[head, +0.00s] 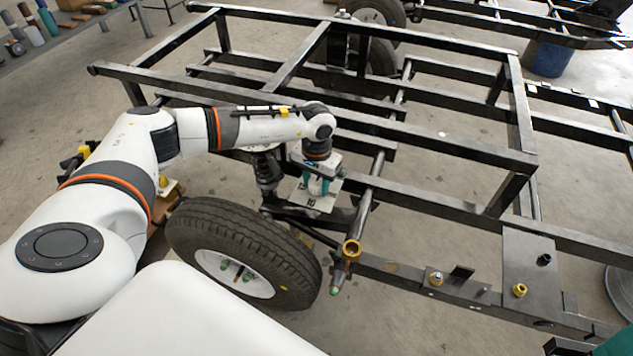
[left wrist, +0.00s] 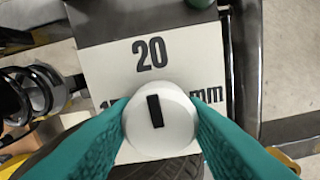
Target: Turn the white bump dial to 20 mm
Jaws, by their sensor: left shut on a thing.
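The white bump dial (left wrist: 175,138) is a round knob with a black pointer bar, slightly tilted, its upper end toward the "20". It sits in front of a white scale plate (left wrist: 200,60) marked "20" and "mm"; another number beside the dial is partly hidden. My left gripper (left wrist: 160,120) is shut on the dial, one teal finger on each side. In the head view my left gripper (head: 320,186) points down at the scale plate (head: 302,199), where a "10" shows; the dial is mostly hidden there. A teal and black piece at the bottom right may be part of my right gripper.
A tyre with a white rim (head: 243,255) stands just in front of the plate. A black steel frame (head: 440,145) surrounds the work area. A coil spring (head: 266,168) is left of the gripper. A brass-ended tube (head: 352,248) slopes by on the right.

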